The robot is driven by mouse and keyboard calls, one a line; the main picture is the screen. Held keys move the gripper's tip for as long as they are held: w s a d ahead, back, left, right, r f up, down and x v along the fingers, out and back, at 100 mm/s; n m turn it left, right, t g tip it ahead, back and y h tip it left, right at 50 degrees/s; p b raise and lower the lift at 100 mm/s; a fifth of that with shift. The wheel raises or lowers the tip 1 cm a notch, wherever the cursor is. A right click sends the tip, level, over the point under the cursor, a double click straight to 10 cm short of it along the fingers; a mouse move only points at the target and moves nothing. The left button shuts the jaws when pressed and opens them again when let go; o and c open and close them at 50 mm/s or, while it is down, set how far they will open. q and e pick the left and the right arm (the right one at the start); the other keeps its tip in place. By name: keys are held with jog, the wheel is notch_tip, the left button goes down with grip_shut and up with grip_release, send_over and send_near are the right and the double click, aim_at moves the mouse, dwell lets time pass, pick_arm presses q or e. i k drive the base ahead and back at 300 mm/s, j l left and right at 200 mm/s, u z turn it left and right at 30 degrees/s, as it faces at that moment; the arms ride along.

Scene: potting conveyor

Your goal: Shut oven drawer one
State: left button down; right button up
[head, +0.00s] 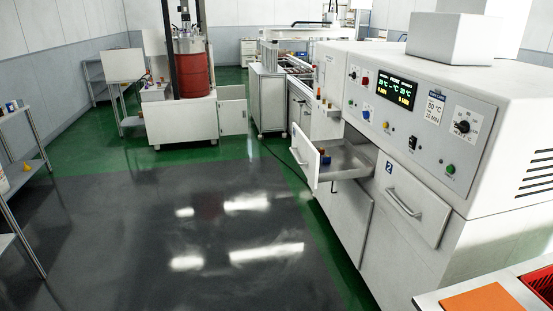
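The oven (462,90) is a large white cabinet on the right with a control panel of knobs, buttons and a lit green display. One of its drawers (305,158) is pulled out to the left, its front panel and handle standing clear of the body. Its grey tray shows inside, with a small blue and orange item (325,157) near the front. A second drawer (411,205), beside the label "2", is shut. The number of the open drawer is not readable. Neither of my grippers is in view.
Dark, shiny floor (190,235) lies open to the left of the oven. A red drum machine (193,75) stands at the back, and metal shelves (22,165) at the far left. A white table (430,300) with an orange mat (484,301) and a red bin is at the lower right.

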aim_at(347, 162)
jog(key=i+j, duration=0.15)
jog(key=i, duration=0.55)
jog(key=i+j+u, duration=0.1)
jog(key=i, duration=0.6)
jog(key=i+l+z, duration=0.25)
jog(key=i+z, duration=0.55)
jog(key=i, duration=0.2)
jog(key=i+l+z, duration=0.2)
